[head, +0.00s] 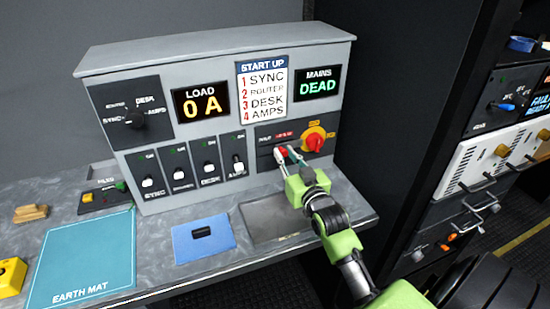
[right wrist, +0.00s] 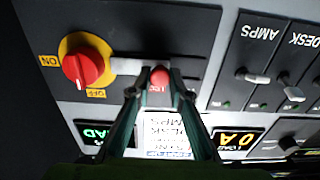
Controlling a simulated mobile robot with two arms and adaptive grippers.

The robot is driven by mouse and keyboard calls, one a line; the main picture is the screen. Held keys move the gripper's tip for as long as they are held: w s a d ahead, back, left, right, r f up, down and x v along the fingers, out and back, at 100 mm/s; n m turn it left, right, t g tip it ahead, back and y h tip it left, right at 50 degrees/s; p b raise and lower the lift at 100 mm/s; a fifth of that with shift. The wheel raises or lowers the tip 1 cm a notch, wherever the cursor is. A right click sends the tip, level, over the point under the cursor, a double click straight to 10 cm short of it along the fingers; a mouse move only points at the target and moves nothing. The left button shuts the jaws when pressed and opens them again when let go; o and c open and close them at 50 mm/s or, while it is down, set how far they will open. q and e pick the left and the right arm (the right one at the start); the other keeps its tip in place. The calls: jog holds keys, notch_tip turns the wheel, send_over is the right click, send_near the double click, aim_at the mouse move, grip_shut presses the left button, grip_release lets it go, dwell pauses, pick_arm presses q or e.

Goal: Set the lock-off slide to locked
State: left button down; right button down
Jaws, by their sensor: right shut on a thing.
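The lock-off slide has a small red knob that shows in the head view (head: 283,152) and the right wrist view (right wrist: 160,76), with lettering too small to read surely. It sits in a grey slot beside the red rotary switch (head: 315,141), which has a yellow plate marked ON and OFF and also shows in the wrist view (right wrist: 82,66). My right gripper (head: 287,157) is at the slide, its two fingertips (right wrist: 160,88) closed on either side of the red knob. Strip shows on both sides of the knob. My left gripper is out of view.
The grey panel (head: 215,60) has several small switches, a LOAD display (head: 201,104) reading 0 A and a MAINS display (head: 318,85) reading DEAD. A blue mat (head: 203,254), the EARTH MAT (head: 85,250) and a grey tray (head: 262,234) lie on the counter. A dark rack stands right.

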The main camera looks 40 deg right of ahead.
jog(key=shift+d, duration=0.3)
jog(key=shift+a, duration=0.1)
jog(key=c, duration=2)
grip_release()
jog(key=shift+o, duration=0.6)
jog(key=shift+d, duration=0.2)
